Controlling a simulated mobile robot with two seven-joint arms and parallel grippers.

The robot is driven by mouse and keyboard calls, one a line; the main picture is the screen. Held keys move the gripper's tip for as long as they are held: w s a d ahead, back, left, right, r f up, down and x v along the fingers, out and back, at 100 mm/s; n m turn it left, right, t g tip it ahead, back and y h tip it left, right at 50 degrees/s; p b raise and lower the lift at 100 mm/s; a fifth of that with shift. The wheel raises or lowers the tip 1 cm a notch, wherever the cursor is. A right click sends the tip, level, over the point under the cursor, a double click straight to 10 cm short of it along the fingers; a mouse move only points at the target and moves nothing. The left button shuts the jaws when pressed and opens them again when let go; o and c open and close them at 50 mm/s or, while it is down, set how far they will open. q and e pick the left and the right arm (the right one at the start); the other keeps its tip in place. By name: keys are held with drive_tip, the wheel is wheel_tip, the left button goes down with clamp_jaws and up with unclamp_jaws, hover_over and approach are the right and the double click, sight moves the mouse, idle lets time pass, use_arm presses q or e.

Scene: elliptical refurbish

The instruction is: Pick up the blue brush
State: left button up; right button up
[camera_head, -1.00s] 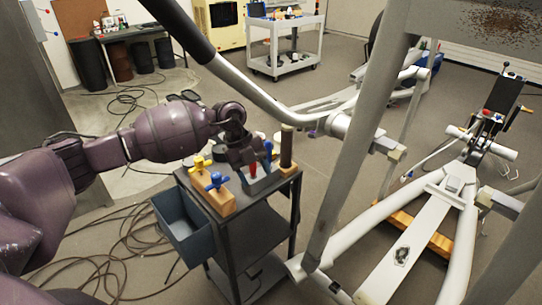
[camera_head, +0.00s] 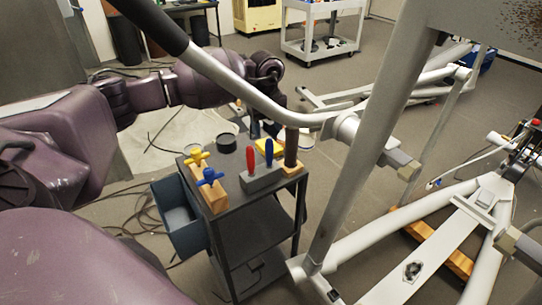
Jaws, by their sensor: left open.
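The blue brush (camera_head: 268,151) stands upright in a grey holder (camera_head: 262,181) on top of the dark cart (camera_head: 247,207), handle up. A red-handled tool (camera_head: 250,157) stands beside it on the left in the same holder. My left gripper (camera_head: 264,129) is above the back of the cart, behind the two handles, pointing down. It is open and appears apart from the brush; its fingers are partly hidden by the grey tube and the tools. My right gripper is not in view.
A wooden block (camera_head: 216,199) with yellow and blue valve handles stands left on the cart. A dark upright cylinder (camera_head: 291,148) is close right of the brush. A grey machine tube (camera_head: 232,83) crosses in front of my left arm. An open bin (camera_head: 181,230) hangs at the cart's left.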

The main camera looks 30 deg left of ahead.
use_arm(q)
hover_over(270, 165)
drive_tip(key=f, duration=0.8)
drive_tip(key=shift+w+a, duration=0.25)
drive_tip(key=c, duration=1)
drive_tip(key=shift+r, duration=0.1)
